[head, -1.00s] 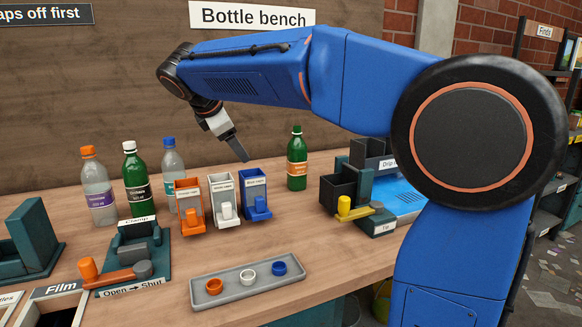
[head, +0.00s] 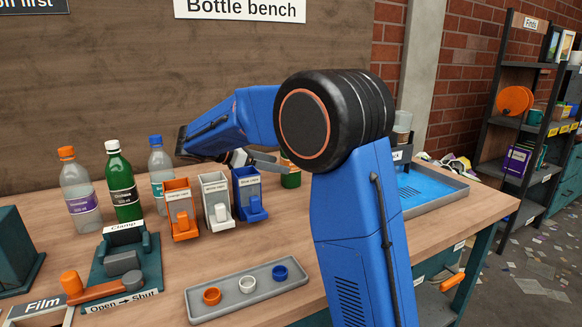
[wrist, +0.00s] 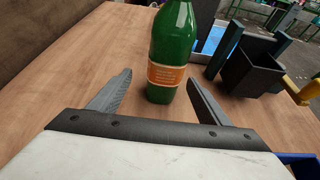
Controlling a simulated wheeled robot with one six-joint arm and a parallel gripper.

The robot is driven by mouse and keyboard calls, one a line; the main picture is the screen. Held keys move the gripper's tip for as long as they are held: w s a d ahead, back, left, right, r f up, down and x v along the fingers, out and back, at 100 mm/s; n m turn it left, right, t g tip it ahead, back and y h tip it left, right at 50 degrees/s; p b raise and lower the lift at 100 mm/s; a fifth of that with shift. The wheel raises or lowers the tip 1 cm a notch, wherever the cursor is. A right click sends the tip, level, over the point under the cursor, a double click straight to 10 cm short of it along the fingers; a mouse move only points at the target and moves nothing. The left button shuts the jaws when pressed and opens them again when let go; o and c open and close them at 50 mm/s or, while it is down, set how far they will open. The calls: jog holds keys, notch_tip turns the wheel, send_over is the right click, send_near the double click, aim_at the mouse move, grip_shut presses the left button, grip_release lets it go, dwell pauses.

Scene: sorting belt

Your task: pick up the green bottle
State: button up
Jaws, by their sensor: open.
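A green bottle with an orange label (wrist: 168,75) stands upright in the wrist view, its top cut off by the frame edge. In the head view my arm hides most of it, and only a lower part of the green bottle (head: 291,179) shows. My gripper (wrist: 159,79) is open, with one finger on either side of the bottle in the picture and a gap at each side. I cannot tell how deep the bottle sits between the fingers. In the head view my gripper (head: 277,163) points right at the bottle. Another green bottle with a white cap (head: 122,185) stands at the left.
Clear bottles with an orange cap (head: 80,190) and a blue cap (head: 159,170) flank the white-capped one. Orange, white and blue cap holders (head: 216,198) stand left of my gripper. A cap tray (head: 235,299) lies in front. A dark bin (wrist: 250,72) stands right of the bottle.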

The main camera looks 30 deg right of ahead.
aim_at(293, 180)
jog(key=shift+s+f+x, duration=0.1)
jog(key=shift+f+x, duration=0.05)
jog(key=shift+x, duration=0.95)
jog(key=shift+s+f+x, duration=0.1)
jog(key=shift+s+x, duration=0.05)
jog(key=shift+x, duration=0.9)
jog(key=shift+s+f+x, duration=0.1)
jog(key=shift+f+x, duration=0.05)
jog(key=shift+x, duration=0.95)
jog(key=shift+a, duration=0.15)
jog(key=c, duration=1.2)
